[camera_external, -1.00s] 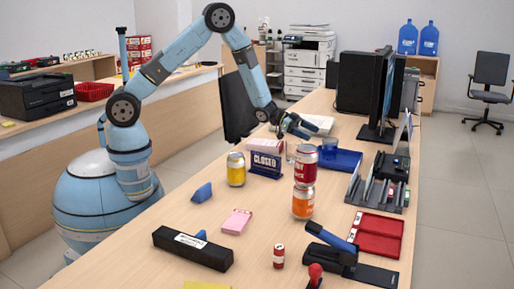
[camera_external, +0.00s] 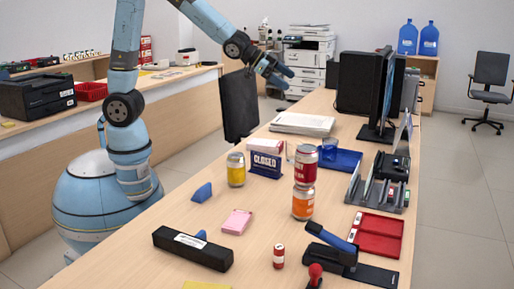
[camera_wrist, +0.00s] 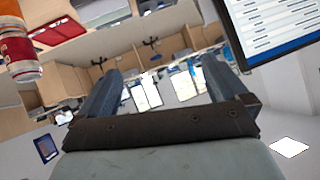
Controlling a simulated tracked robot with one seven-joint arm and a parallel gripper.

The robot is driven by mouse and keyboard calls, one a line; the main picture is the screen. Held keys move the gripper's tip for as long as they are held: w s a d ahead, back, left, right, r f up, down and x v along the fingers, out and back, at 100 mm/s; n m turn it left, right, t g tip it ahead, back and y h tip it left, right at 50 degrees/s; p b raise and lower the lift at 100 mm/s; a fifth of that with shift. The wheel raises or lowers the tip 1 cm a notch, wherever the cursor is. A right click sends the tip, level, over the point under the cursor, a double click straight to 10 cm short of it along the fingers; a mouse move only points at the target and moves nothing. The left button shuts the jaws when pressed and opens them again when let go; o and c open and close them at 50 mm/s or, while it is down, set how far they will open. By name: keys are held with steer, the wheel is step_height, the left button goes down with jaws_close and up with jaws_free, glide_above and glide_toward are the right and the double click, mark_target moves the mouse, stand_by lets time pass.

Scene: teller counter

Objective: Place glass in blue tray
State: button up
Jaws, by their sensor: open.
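The blue tray (camera_external: 348,160) lies on the counter behind the stacked cans, its left part hidden by them. A small bluish see-through shape, apparently a glass (camera_external: 329,148), stands at the tray's left part, just right of the red can; it looks to be in the tray, but its base is hard to make out. A faint clear shape also shows between the sign and the red can, too small to identify. My gripper (camera_external: 279,75) is raised well above the counter's far part. In the wrist view, my gripper (camera_wrist: 160,82) is open with nothing between its fingers.
A red can (camera_external: 306,166) stands on an orange can (camera_external: 303,203) in front of the tray. A CLOSED sign (camera_external: 266,165) and a yellow can (camera_external: 236,170) stand left. A monitor (camera_external: 381,90) and a grey organizer (camera_external: 376,190) are at the right. A paper stack (camera_external: 302,123) lies behind.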

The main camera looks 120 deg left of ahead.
steer(key=s+d+r+g+h, duration=0.1)
steer(key=s+d+r, duration=0.1)
steer(key=s+d, duration=0.5)
steer(key=s+d+r+g+h, duration=0.1)
steer(key=s+d+r+g, duration=0.1)
steer(key=s+d, duration=0.6)
steer(key=s+d+r+g+h, duration=0.1)
steer(key=s+d, duration=0.7)
steer(key=s, duration=1.1)
steer(key=shift+d+r+m+g, duration=0.25)
steer(key=shift+r+g, duration=0.25)
steer(key=shift+r, duration=0.3)
